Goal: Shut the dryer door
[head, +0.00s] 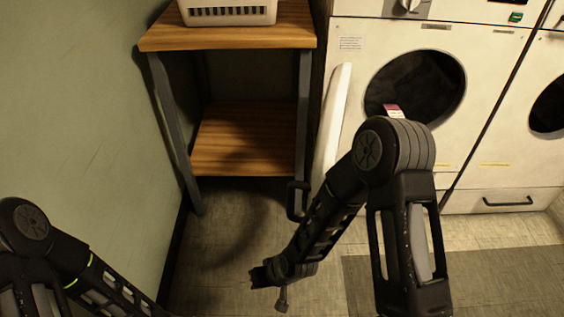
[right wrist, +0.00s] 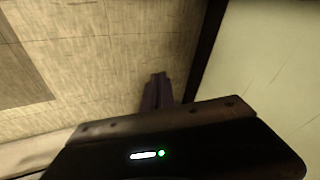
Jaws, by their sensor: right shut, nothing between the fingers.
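The dryer door (head: 333,125) is a white panel. It stands open, swung out to the left of the dryer's round dark opening (head: 415,82), and I see it nearly edge-on. A black handle (head: 296,200) shows at its lower left side. My right arm passes in front of the door's lower part and the dryer front. My right gripper (head: 258,275) is low over the floor, left of and nearer than the door, apart from it. In the right wrist view its fingers (right wrist: 156,92) are together and empty. My left arm shows at the bottom left; its gripper is out of frame.
A wooden shelf unit (head: 225,38) with a white basket (head: 228,12) on top stands left of the door. A green wall (head: 80,110) closes off the left. Another machine (head: 548,105) is at the right. The floor (head: 215,235) in front is clear.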

